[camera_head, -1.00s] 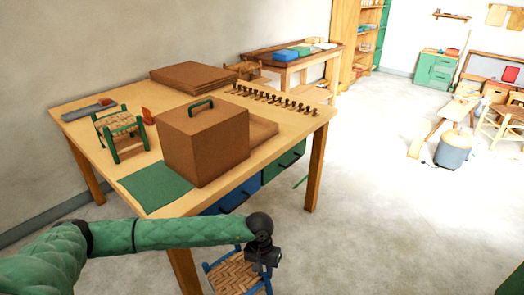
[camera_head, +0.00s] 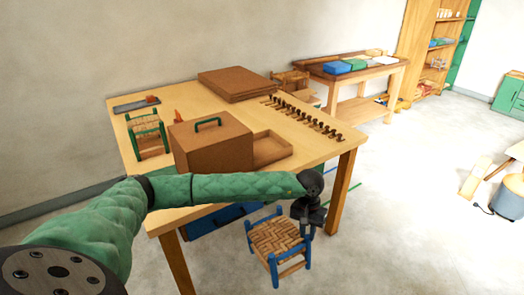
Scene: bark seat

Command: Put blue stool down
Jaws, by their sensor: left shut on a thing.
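The blue stool (camera_head: 277,238) has blue legs and a woven brown seat. It is upright in front of the table's near right side, over or on the grey floor; I cannot tell if its feet touch. My left gripper (camera_head: 307,222) is shut on the stool at its right rear corner post. My left arm reaches across the front of the table from the left. My right gripper is not in view.
A wooden table (camera_head: 338,150) stands just behind the stool, with a brown box (camera_head: 210,140) and a green-framed stool (camera_head: 148,135) on top. A bucket (camera_head: 508,196) stands at the far right. The floor (camera_head: 400,220) right of the stool is clear.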

